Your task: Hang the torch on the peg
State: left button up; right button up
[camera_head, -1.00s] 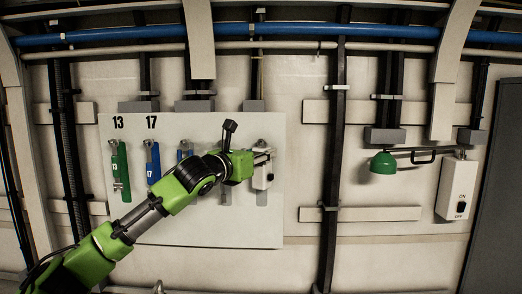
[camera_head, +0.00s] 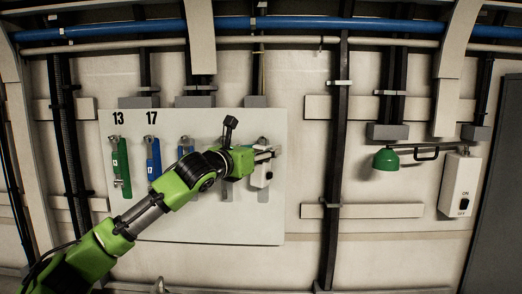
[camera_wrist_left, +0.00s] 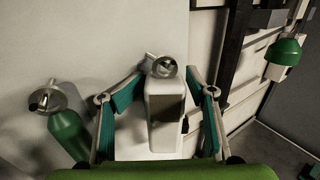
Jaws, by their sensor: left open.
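A white block-shaped thing, which I take to be the torch (camera_head: 262,178), is at the right part of the pale board, at a metal peg (camera_head: 262,143). The exact contact between torch and peg is hard to see. My right gripper is not in view.
A green item (camera_head: 121,168) under 13 and a blue one (camera_head: 153,160) under 17 hang at the board's left. A green lamp (camera_head: 386,159) and a white switch box (camera_head: 459,187) are at the right. A dark vertical post (camera_head: 334,160) stands right of the board.

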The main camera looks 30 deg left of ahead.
pick_arm(q)
jog(key=s, duration=1.2)
jog(key=shift+d, duration=0.15)
